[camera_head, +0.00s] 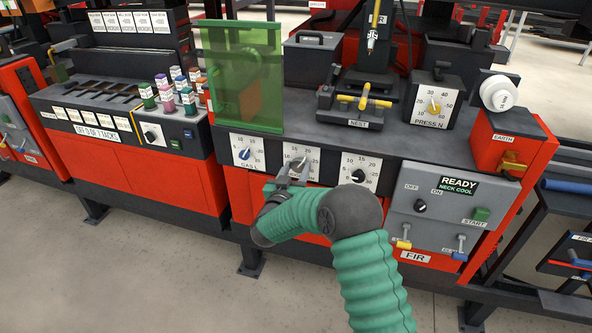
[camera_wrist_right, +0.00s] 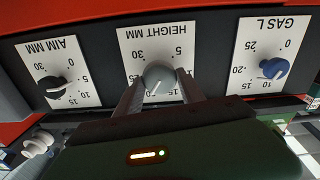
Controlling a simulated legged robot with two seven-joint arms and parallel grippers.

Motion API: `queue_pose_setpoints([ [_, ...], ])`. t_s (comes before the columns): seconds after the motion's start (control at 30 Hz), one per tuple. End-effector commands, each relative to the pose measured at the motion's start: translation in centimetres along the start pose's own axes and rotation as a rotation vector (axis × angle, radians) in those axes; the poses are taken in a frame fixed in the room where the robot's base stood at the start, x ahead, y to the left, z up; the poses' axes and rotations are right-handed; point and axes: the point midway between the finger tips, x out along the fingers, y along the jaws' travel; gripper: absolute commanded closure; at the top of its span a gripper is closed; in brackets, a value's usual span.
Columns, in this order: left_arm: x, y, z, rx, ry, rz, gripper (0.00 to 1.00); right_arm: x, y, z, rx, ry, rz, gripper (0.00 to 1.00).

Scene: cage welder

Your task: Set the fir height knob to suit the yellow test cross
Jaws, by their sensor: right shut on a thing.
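The height knob (camera_wrist_right: 158,77) is a grey round knob on the white HEIGHT MM dial (camera_wrist_right: 134,43), the middle dial of the FIR welder's front. My right gripper (camera_wrist_right: 157,86) is shut on this knob, one finger on each side, in the upside-down wrist view. In the head view my right gripper (camera_head: 291,174) covers much of the dial (camera_head: 301,157). The yellow test cross (camera_head: 365,97) lies in the dark nest (camera_head: 349,124) on the bench above. My left gripper is not in view.
The blue GAS L knob (camera_head: 244,154) and black AIM knob (camera_head: 357,176) flank the dial closely. A green see-through screen (camera_head: 242,80) stands above left. A grey READY panel (camera_head: 440,215) with switches is at right. Open floor lies in front.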

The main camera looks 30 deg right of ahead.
Motion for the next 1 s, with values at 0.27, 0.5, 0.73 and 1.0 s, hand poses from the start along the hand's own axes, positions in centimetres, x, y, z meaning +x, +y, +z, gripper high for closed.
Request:
queue_pose_setpoints([
  [0.27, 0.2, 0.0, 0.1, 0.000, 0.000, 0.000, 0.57, 0.0, -0.1, 0.3, 0.226, -0.005, -0.002, 0.95],
  [0.5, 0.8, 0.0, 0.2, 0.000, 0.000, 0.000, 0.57, -0.1, -0.1, 0.4, 0.450, -0.006, -0.003, 0.95],
  [0.73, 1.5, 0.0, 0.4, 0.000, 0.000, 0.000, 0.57, -0.1, -0.1, 0.5, 0.630, -0.007, -0.002, 0.95],
  [1.0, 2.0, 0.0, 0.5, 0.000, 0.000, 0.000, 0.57, -0.1, -0.1, 0.4, 0.765, -0.008, -0.002, 0.95],
])
